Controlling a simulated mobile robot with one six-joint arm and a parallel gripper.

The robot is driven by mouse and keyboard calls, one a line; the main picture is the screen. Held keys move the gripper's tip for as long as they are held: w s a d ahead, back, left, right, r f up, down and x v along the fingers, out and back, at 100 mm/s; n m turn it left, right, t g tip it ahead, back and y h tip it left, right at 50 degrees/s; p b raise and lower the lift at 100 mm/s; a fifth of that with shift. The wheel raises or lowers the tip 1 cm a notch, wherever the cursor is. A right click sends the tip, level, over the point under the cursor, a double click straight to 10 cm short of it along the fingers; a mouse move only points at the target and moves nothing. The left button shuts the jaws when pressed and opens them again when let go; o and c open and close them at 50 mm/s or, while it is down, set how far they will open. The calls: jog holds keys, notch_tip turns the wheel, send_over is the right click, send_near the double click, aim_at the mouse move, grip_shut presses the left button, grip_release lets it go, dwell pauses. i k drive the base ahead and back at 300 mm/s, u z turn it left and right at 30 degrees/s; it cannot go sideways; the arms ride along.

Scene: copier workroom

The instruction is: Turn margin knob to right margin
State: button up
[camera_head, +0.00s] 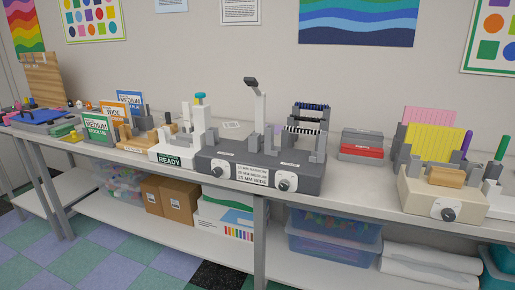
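A dark grey machine (206,166) stands on the bench at the middle. It has a left round knob (216,171) and a right round knob (283,185), with a small white text label (251,174) between them. A beige machine at the right (421,195) has one round knob (447,213) on a white plate. I cannot read any marking that tells which knob is the margin knob. The knobs' pointer settings are too small to tell. My gripper is not in view.
The white bench top (356,185) is clear between the grey and beige machines, apart from red and grey boxes (362,150) behind. Boxes and bins fill the lower shelf (125,213).

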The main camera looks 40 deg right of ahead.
aim_at(217, 172)
jog(key=u, duration=0.1)
jog(key=k, duration=0.7)
jog(key=u, duration=0.65)
jog(key=k, duration=0.65)
jog(key=u, duration=0.55)
jog(key=i, duration=1.1)
jog(key=u, duration=0.15)
